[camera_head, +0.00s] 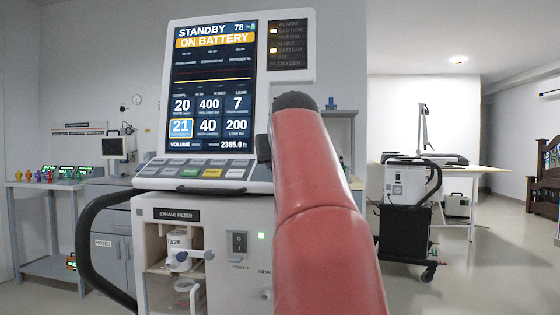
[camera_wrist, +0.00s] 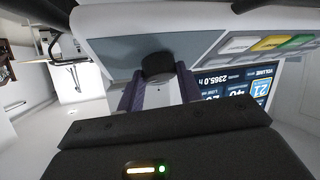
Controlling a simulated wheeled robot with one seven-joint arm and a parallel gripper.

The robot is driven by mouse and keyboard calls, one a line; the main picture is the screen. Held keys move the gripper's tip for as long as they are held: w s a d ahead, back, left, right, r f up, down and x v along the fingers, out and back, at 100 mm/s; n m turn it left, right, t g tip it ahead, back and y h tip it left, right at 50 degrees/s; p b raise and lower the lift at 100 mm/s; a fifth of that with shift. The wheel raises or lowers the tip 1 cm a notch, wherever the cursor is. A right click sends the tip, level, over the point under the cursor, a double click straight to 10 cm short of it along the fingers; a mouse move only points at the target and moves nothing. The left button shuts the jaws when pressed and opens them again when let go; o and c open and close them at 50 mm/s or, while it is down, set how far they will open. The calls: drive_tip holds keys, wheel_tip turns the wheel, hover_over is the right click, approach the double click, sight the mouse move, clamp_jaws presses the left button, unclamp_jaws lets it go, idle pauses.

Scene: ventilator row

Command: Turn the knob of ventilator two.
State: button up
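Ventilator two is probably the large machine in front of me, with a lit screen (camera_head: 212,87) reading STANDBY, ON BATTERY. A dark round knob (camera_wrist: 158,67) projects from its grey front panel in the wrist view. My gripper (camera_wrist: 160,78) is at this knob, with one dark purple finger on each side of it. The fingers stand apart with the knob between their tips. I cannot tell whether they touch it. In the head view my red arm covers the right side of the machine and hides the gripper and the knob.
A row of coloured buttons (camera_head: 205,172) lies below the screen, close to the knob. A black curved handle (camera_head: 84,240) sticks out at the machine's left.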

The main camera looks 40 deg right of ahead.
drive_tip(key=c, duration=0.4)
drive_tip(key=shift+m+h, duration=0.3)
drive_tip(key=shift+m, duration=0.1)
drive_tip(key=m+h, duration=0.1)
drive_tip(key=m+g+p, duration=0.1)
drive_tip(key=m, duration=0.1)
drive_tip(key=shift+w+a+g+h, duration=0.15)
drive_tip(key=shift+a+g+h, duration=0.15)
drive_tip(key=shift+h, duration=0.1)
drive_tip(key=m+g, duration=0.1)
drive_tip(key=m, duration=0.1)
drive_tip(key=m+g+h+p, duration=0.1)
drive_tip(key=m, duration=0.1)
drive_tip(key=m+g+h+p, duration=0.1)
drive_tip(key=m, duration=0.1)
drive_tip(key=shift+w+m+g, duration=0.25)
drive_tip(key=shift+m+g, duration=0.15)
drive_tip(key=m+g+p, duration=0.1)
drive_tip(key=m, duration=0.1)
drive_tip(key=m+g+p, duration=0.3)
drive_tip(key=m+g, duration=0.1)
drive_tip(key=m, duration=0.1)
drive_tip(key=shift+w+r+h+p, duration=0.25)
drive_tip(key=shift+r+h+p, duration=0.05)
drive_tip(key=shift+p, duration=0.1)
drive_tip(key=shift+f+m+g+y+p, duration=0.15)
drive_tip(key=shift+m+g+y+p, duration=0.35)
drive_tip(key=shift+m+g+p, duration=0.75)
drive_tip(key=shift+f+m, duration=0.1)
drive_tip(key=shift+m, duration=0.35)
